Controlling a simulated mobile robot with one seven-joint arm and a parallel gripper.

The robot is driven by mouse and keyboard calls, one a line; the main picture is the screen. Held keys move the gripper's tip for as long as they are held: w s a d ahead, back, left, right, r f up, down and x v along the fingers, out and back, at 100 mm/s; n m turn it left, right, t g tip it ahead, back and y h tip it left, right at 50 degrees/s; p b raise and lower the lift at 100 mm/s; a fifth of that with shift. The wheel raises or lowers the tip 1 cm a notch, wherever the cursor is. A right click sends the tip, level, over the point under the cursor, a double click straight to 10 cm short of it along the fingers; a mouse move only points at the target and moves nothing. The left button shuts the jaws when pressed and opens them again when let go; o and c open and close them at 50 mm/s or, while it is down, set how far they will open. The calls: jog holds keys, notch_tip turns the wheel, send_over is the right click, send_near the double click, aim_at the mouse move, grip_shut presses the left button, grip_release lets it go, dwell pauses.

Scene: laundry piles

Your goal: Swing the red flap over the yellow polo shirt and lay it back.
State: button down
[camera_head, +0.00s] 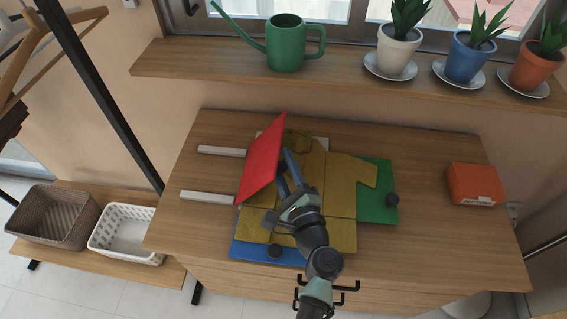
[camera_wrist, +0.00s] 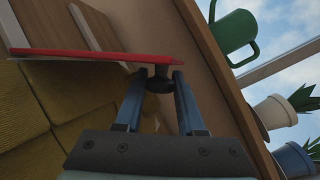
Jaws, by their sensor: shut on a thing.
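The red flap (camera_head: 264,160) stands tilted up steeply at the left of the yellow polo shirt (camera_head: 335,185); it also shows nearly edge-on in the wrist view (camera_wrist: 95,55). The shirt lies spread on the folding board, with the green flap (camera_head: 379,190) flat at its right and the blue flap (camera_head: 255,252) flat at its lower edge. My gripper (camera_head: 287,165) is at the right side of the red flap. In the wrist view my gripper (camera_wrist: 160,85) is shut on the flap's dark knob (camera_wrist: 158,82). Part of the shirt is hidden behind the flap and my arm.
Two pale rails (camera_head: 207,197) lie on the table left of the flap. An orange box (camera_head: 474,185) sits at the table's right. A green watering can (camera_head: 286,45) and potted plants (camera_head: 398,50) stand on the shelf behind. Baskets (camera_head: 125,234) stand at lower left.

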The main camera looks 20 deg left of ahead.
aim_at(257, 172)
dwell(0.3)
jog(key=shift+a+r+p, duration=0.2)
jog(key=shift+r+p, duration=0.1)
jog(key=shift+p, duration=0.1)
jog(key=a+r+n+p, duration=0.1)
jog(key=p, duration=0.1)
jog(key=s+a+r+n+h+p, duration=0.1)
jog(key=a+p, duration=0.1)
jog(key=a+r+n+g+p, duration=0.1)
jog(key=p, duration=0.1)
jog(key=shift+s+a+n, duration=0.2)
jog(key=shift+s+n, duration=0.05)
jog(key=shift+n, duration=0.15)
jog(key=shift+s+a+n+h+p, duration=0.1)
jog(key=shift+a+n+h+p, duration=0.2)
jog(key=shift+a+h+p, duration=0.15)
jog(key=shift+f, duration=0.1)
jog(key=c, duration=0.5)
grip_release()
